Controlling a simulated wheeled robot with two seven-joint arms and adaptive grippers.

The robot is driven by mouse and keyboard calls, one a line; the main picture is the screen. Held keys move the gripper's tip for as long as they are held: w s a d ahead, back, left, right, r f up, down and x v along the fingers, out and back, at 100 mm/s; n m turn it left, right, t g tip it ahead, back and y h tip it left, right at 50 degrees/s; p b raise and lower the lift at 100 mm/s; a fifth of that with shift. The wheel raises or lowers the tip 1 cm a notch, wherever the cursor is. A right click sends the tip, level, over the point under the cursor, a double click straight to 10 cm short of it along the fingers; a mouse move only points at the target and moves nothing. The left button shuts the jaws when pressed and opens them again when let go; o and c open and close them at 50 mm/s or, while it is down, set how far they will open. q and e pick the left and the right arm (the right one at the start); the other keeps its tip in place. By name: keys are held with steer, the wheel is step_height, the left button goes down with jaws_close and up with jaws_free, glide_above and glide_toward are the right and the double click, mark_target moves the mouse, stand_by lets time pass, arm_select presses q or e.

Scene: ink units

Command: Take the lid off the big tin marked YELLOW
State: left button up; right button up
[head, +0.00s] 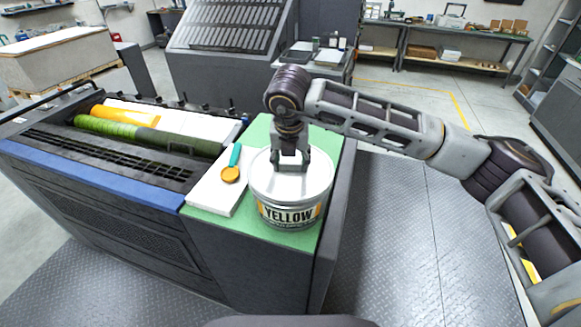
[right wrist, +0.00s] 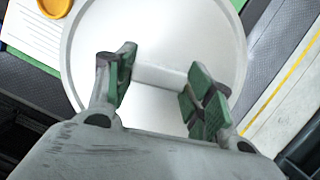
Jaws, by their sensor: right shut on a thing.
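The big tin marked YELLOW (head: 290,216) stands upright on the green top of the press end. Its round pale lid (head: 264,184) covers the tin's top and looks seated on the rim. The lid fills the middle of the right wrist view (right wrist: 195,35), with a white bar-like handle (right wrist: 160,76) across it. My right gripper (head: 289,167) comes down over the lid from above, its green-padded fingers shut on the handle at both ends. The fingers hide part of the handle. My left gripper is not in view.
The green mat (head: 203,216) has a narrow free strip in front. The press rollers (head: 150,135) lie further left. Open floor (head: 410,240) is at right.

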mark_target(290, 162)
steer(key=shift+r, duration=0.1)
step_height(290, 162, up, 8)
steer(key=shift+f+b, duration=0.15)
steer(key=shift+b, duration=0.9)
steer(key=shift+r, duration=1.05)
